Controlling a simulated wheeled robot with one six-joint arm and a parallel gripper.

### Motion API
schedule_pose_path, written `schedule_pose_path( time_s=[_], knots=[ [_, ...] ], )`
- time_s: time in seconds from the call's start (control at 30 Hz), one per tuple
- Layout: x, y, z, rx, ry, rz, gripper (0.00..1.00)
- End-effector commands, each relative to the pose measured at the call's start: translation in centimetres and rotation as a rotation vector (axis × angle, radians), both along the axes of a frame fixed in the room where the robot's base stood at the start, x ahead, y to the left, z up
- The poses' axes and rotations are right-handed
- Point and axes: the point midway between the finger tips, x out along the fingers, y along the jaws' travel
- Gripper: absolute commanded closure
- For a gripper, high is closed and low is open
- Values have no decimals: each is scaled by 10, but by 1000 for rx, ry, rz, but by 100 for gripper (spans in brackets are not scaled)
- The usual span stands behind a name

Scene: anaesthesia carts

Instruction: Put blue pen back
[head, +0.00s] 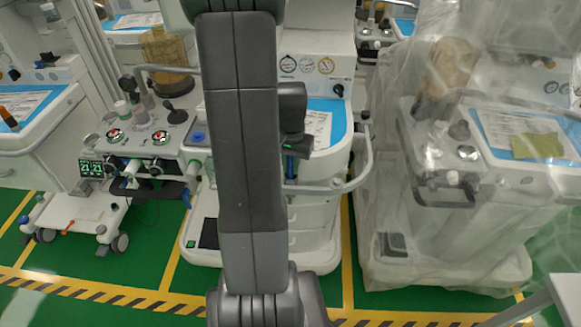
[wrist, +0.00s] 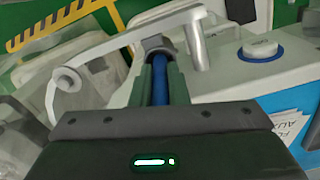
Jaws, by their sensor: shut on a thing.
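The blue pen (wrist: 160,80) runs lengthwise between the two fingers of my gripper (wrist: 161,75) in the wrist view. My gripper is shut on it. The pen's far end meets a grey ring-like part (wrist: 155,46) at the cart's rail; I cannot tell whether it is inside that part or only in front of it. In the head view my gripper (head: 291,160) shows just right of my arm, by the front edge of the middle cart's blue top (head: 340,112). A small piece of blue shows there too. My arm hides much of this area.
The middle cart's grey rail (head: 335,188) curves around its front right. White papers (head: 318,127) lie on its top. A plastic-covered cart (head: 450,215) stands to the right, and another machine (head: 150,140) to the left. A round blue-rimmed knob (wrist: 260,50) is near my gripper.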

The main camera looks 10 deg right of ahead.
Motion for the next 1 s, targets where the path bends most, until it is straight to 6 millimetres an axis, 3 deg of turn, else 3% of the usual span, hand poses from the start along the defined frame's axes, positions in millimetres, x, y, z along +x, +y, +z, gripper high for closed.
schedule_pose_path(
  time_s=[0.47,0.5,0.6,1.0],
  knots=[
    [0,0,-14,0,0,0,100],
    [0,0,-12,0,0,0,80],
    [0,0,-12,0,0,0,64],
    [1,0,-3,-1,-3,0,64]
  ],
)
